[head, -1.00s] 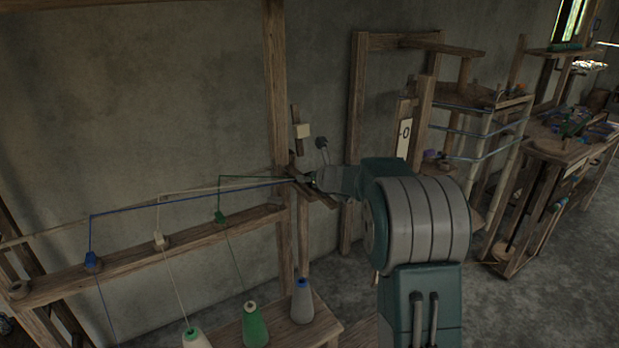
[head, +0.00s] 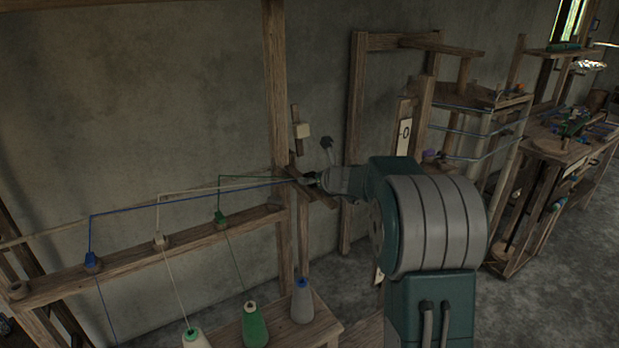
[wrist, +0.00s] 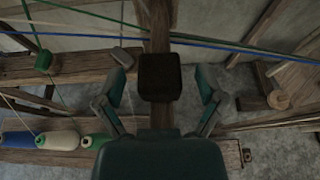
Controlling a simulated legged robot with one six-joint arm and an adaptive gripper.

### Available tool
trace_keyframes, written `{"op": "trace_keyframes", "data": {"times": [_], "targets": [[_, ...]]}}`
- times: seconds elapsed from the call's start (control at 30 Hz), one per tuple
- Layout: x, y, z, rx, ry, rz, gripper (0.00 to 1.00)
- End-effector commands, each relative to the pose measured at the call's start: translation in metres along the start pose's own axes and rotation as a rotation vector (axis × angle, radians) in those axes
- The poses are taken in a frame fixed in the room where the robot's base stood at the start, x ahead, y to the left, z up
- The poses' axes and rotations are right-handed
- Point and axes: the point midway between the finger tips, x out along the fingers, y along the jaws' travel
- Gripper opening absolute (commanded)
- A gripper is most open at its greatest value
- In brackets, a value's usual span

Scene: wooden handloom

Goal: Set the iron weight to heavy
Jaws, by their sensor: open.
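A dark, squarish block (wrist: 160,77), apparently the iron weight, sits in front of a wooden bar (wrist: 160,35) in the wrist view. My gripper (wrist: 163,72) is open, with one finger on each side of the block and visible gaps between. I cannot tell how far the block is from the fingers in depth. In the head view my gripper (head: 312,181) is beside the wooden post, where the threads come together. The weight cannot be made out clearly there. No heavy or light marking is readable.
Blue, cream and green threads (head: 190,193) run across to the post (head: 279,120). Several yarn cones (head: 256,325) stand on a low bench. Shelves and a workbench (head: 560,147) are at right.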

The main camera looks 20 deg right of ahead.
Motion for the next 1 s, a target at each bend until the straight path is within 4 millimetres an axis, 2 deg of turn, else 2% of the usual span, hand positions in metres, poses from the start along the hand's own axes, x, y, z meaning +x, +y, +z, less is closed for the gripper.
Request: {"op": "trace_keyframes", "data": {"times": [0.2, 0.4, 0.6, 1.0], "targets": [[-0.048, -0.001, 0.001, 0.0, -0.002, -0.003, 0.89], [-0.081, -0.001, -0.001, -0.001, 0.0, -0.002, 0.89], [-0.094, -0.001, -0.002, 0.001, 0.002, 0.0, 0.89], [-0.094, -0.001, -0.002, 0.0, 0.002, 0.0, 0.89]]}}
